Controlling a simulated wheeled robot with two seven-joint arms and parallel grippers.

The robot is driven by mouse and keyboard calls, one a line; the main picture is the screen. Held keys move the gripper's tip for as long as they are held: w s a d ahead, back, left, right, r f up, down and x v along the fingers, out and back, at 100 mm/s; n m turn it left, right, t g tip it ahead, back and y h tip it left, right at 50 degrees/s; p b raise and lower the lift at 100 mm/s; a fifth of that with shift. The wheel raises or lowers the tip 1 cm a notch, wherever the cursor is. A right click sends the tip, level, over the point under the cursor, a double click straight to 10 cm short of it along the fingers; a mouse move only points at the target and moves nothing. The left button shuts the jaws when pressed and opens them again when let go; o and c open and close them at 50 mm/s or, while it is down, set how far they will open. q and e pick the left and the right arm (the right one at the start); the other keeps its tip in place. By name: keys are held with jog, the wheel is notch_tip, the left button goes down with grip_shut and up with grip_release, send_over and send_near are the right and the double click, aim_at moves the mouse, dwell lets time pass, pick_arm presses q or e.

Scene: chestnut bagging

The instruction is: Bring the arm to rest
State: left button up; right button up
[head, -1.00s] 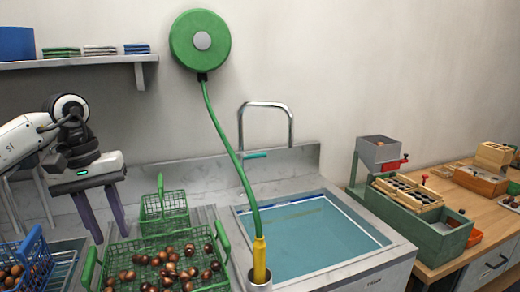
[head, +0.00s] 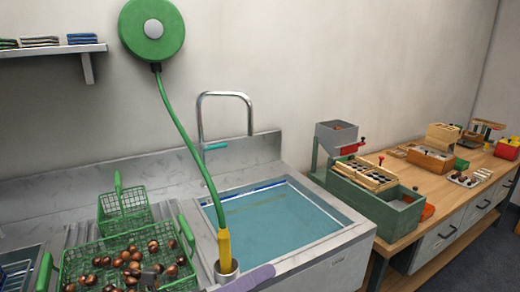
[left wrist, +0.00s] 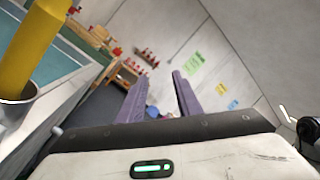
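My left gripper shows in the left wrist view (left wrist: 159,77), with two purple fingers spread apart and nothing between them. In the head view only a purple finger (head: 250,279) shows at the bottom edge, just below the yellow nozzle; the rest of the arm is out of frame. A small grey piece over the chestnuts at the bottom may also be part of it. My right gripper is in neither view. The green wire basket (head: 189,234) holds several brown chestnuts (head: 128,264) on the drainboard.
A yellow nozzle (head: 224,245) on a green hose stands in a grey cup (head: 227,268) beside the water-filled sink (head: 285,229). A smaller green basket (head: 122,207) is behind the chestnuts. A wooden bench (head: 418,212) with a green machine (head: 372,207) stands right.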

pick_arm(q)
jog(key=s+a+f+n+t+y, duration=0.25)
jog(key=a+f+n+y, duration=0.3)
jog(key=f+n, duration=0.55)
jog(key=s+a+f+n+t+y, duration=0.1)
jog(key=a+f+n+t+y, duration=0.5)
jog(key=n, duration=0.9)
jog(key=s+a+f+n+g+y, duration=0.2)
jog(key=s+f+n+g, duration=0.2)
jog(key=s+f, duration=0.3)
jog(key=s+a+f+n+g+y, duration=0.2)
jog(key=s+f+n+g, duration=0.2)
jog(key=s+f+n, duration=0.2)
notch_tip(320, 180, down, 2)
jog(key=shift+s+a+f+y, duration=0.25)
jog(key=shift+s+y, duration=0.1)
jog(key=shift+s, duration=0.7)
